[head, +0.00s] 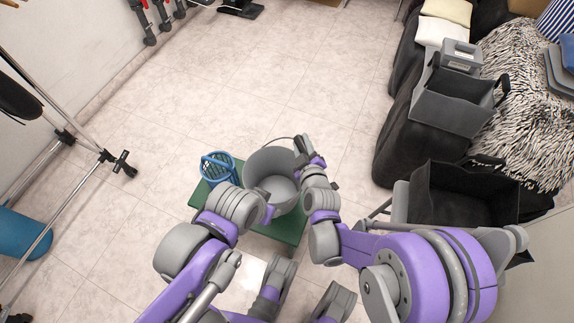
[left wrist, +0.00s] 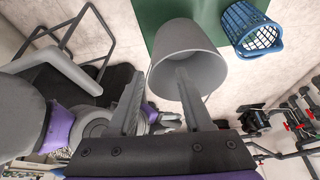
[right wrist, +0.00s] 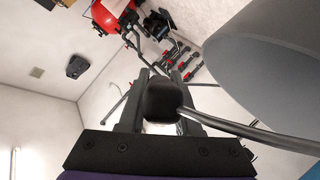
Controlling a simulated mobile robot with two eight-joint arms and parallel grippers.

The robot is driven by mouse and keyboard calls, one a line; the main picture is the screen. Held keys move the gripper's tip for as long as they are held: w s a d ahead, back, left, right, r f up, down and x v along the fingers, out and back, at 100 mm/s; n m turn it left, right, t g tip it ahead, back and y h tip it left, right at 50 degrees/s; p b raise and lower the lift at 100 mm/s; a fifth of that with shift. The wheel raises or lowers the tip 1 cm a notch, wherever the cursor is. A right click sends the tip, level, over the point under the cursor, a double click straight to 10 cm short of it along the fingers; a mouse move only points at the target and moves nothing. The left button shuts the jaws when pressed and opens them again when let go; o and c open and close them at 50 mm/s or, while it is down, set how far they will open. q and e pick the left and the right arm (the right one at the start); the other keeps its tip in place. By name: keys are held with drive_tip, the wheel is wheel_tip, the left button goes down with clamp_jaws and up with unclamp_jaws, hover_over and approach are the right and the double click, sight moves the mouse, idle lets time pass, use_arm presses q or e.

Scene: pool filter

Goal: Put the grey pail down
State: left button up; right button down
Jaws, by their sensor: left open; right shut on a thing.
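The grey pail (head: 270,165) is upright over the green stand top (head: 290,235) in the head view; I cannot tell whether its bottom touches it. My right gripper (head: 310,160) is at the pail's right side. In the right wrist view it (right wrist: 163,95) is shut on the dark grip of the pail's wire handle (right wrist: 250,132), with the pail wall (right wrist: 270,65) at right. My left gripper (left wrist: 160,85) is open at the pail's near rim. In the left wrist view one finger overlaps the pail's mouth (left wrist: 210,70) and the other is outside it.
A blue basket (head: 217,167) stands on the green top, left of the pail. Grey (head: 450,105) and black (head: 460,195) open bins stand at the right. A metal-framed stand (head: 75,170) and a blue cylinder (head: 22,235) are at the left. Floor beyond the stand is clear.

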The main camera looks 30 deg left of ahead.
wheel_tip(320, 180, down, 8)
drive_tip(key=b, duration=0.2)
drive_tip(key=shift+f, duration=0.2)
drive_tip(key=c, duration=0.6)
unclamp_jaws()
drive_tip(key=b+v, duration=0.1)
drive_tip(key=v, duration=1.1)
drive_tip(key=shift+d+r, duration=0.1)
drive_tip(key=shift+r, duration=0.1)
